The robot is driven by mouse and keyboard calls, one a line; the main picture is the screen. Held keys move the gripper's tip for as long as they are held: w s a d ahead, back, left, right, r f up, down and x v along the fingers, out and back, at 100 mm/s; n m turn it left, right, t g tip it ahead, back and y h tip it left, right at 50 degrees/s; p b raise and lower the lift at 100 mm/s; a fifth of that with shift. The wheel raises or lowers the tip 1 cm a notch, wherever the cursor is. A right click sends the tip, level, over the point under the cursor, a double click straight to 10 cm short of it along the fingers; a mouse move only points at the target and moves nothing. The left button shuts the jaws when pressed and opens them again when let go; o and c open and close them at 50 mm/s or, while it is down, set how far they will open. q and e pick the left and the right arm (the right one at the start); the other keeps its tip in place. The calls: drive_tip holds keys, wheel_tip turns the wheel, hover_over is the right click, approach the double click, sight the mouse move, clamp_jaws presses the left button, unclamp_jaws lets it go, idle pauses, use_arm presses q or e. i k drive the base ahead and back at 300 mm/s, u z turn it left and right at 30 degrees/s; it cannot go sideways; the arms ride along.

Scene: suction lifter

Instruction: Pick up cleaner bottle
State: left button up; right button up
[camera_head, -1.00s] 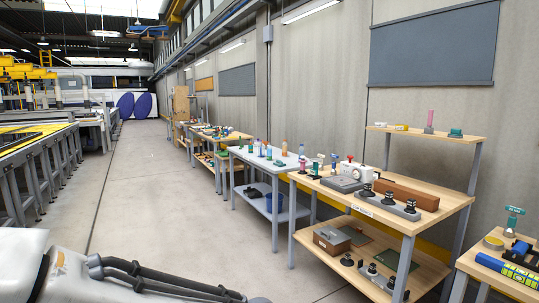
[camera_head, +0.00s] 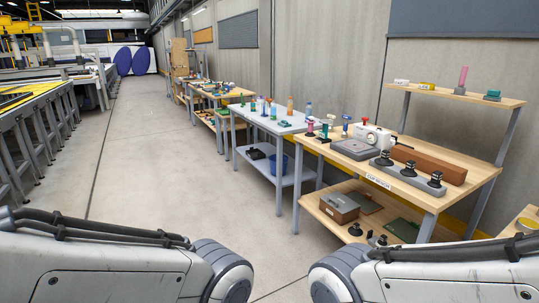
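Several small upright bottle-like things stand on the grey table (camera_head: 240,112) in the middle distance. Among them are an orange one (camera_head: 290,104) and a blue one (camera_head: 308,109). They are too small to tell which, if any, is the cleaner bottle. A pink upright thing (camera_head: 463,77) stands on the raised shelf at the right. Parts of both my arms show at the bottom of the view, apart from each other. Neither of my grippers is in view.
A wooden bench (camera_head: 460,194) at right holds a white machine (camera_head: 372,138), a brown block (camera_head: 428,164) and a grey base with black knobs (camera_head: 408,177). A blue bin (camera_head: 278,163) sits on the grey table's lower shelf. The floor aisle (camera_head: 150,150) at left is clear.

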sight(273, 106)
drive_tip(key=u, duration=0.45)
drive_tip(key=i, duration=4.05)
drive_tip(key=z, duration=1.2)
drive_tip(key=i, duration=1.2)
drive_tip(key=z, duration=0.45)
